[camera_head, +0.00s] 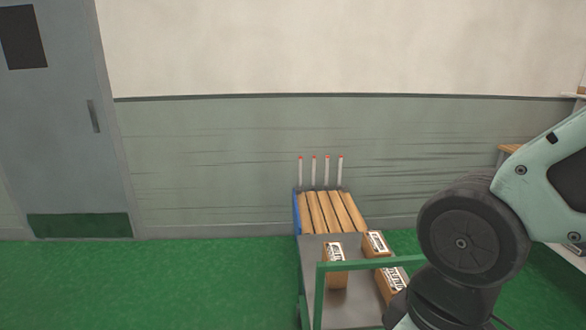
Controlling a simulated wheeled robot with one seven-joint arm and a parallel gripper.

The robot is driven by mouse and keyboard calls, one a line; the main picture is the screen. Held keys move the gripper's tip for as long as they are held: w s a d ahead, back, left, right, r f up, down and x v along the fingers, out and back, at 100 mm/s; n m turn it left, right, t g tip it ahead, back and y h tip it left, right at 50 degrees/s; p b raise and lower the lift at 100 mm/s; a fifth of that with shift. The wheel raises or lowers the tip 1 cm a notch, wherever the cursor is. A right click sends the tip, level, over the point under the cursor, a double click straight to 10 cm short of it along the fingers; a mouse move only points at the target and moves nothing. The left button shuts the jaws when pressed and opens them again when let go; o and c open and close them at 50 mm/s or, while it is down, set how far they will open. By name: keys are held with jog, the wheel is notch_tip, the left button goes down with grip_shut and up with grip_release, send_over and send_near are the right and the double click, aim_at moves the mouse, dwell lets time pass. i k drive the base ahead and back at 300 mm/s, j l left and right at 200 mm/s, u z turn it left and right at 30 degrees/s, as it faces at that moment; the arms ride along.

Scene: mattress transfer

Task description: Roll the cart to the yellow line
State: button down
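The cart (314,258) stands at the lower middle right, with a flat grey deck and a green tube handle (372,262) at its near end. Several brown boxes with printed white labels lie or stand on its deck, one upright box (335,272) near the middle. The bottom of the cart is cut off by the frame edge. My arm fills the lower right and covers part of the cart's right side. My gripper is not in view, so its hold on the handle cannot be seen. No yellow line shows.
A slatted wooden platform (322,213) with a blue side and several white, red-tipped posts adjoins the cart's far end, near the wall. A grey door (65,120) is at left. Green floor (150,280) is clear left of the cart. A wooden-topped surface (509,149) is at right.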

aim_at(361, 305)
jog(key=i+l+u, duration=0.35)
jog(key=l, duration=0.9)
jog(key=i+l+u, duration=0.15)
jog(key=l+u, duration=0.2)
jog(key=l, duration=0.95)
jog(key=l+u, duration=0.3)
jog(key=l, duration=1.05)
jog(key=k+l, duration=0.1)
jog(key=k, duration=0.25)
jog(key=k+l, duration=0.1)
jog(key=k, duration=0.2)
jog(key=u, duration=0.05)
